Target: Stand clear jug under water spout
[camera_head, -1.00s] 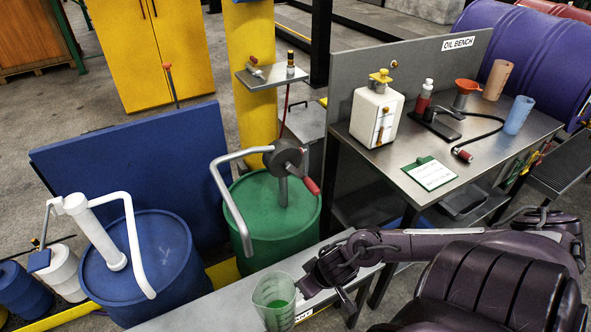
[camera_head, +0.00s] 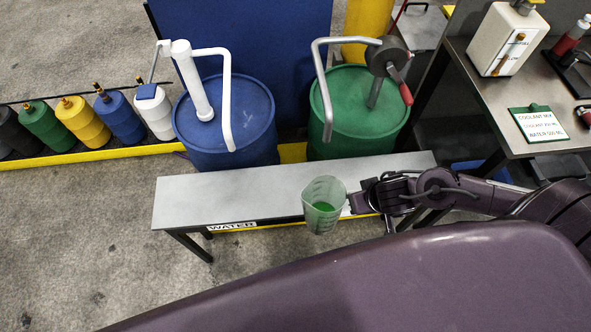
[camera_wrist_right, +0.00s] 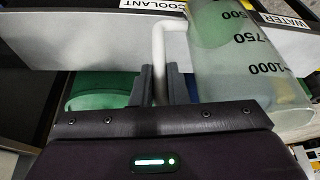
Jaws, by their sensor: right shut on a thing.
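The clear jug (camera_head: 322,208), with green liquid low inside, is upright near the front edge of the metal bench (camera_head: 260,190). My right gripper (camera_head: 354,202) is shut on its handle from the right. In the right wrist view the white handle (camera_wrist_right: 158,50) is between my fingers (camera_wrist_right: 159,86), and the jug (camera_wrist_right: 238,65) shows volume marks. The white spout (camera_head: 225,105) bends down from the pump on the blue drum (camera_head: 250,148). It is behind and left of the jug, which is not under it. My left gripper is not in view.
The label WATER (camera_head: 231,226) is on the bench's front edge, left of the jug. The green drum (camera_head: 375,110) with a grey spout (camera_head: 318,75) stands behind the jug. The bench top left of the jug is bare. A side table (camera_head: 480,95) is at the right.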

